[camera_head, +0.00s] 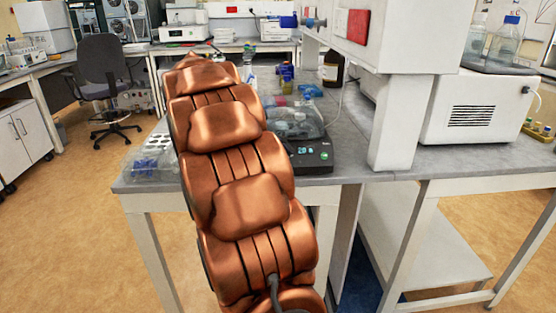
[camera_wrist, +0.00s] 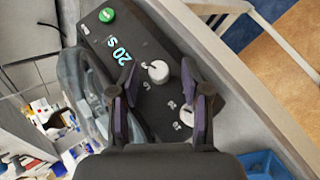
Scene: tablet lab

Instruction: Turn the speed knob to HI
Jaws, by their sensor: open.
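A dark control box (camera_head: 312,158) with a lit display stands at the bench's front edge. In the wrist view its black panel (camera_wrist: 226,88) shows a lit "20 s" display, a green button (camera_wrist: 107,15) and a white knob (camera_wrist: 158,72). A second white round part (camera_wrist: 187,119) lies lower, partly covered by my right finger. The labels are too small to read, so I cannot tell which is the speed knob. My gripper (camera_wrist: 159,76) is open over the panel, its fingertips either side of the upper knob. Contact is unclear. In the head view my arm hides the gripper.
A clear-covered part (camera_head: 298,118) sits behind the panel. Bottles and small items crowd the bench behind it. A white instrument (camera_head: 400,110) rises close on the right. A tube rack (camera_head: 153,160) stands left of my arm. A blue tray (camera_wrist: 265,165) shows low right in the wrist view.

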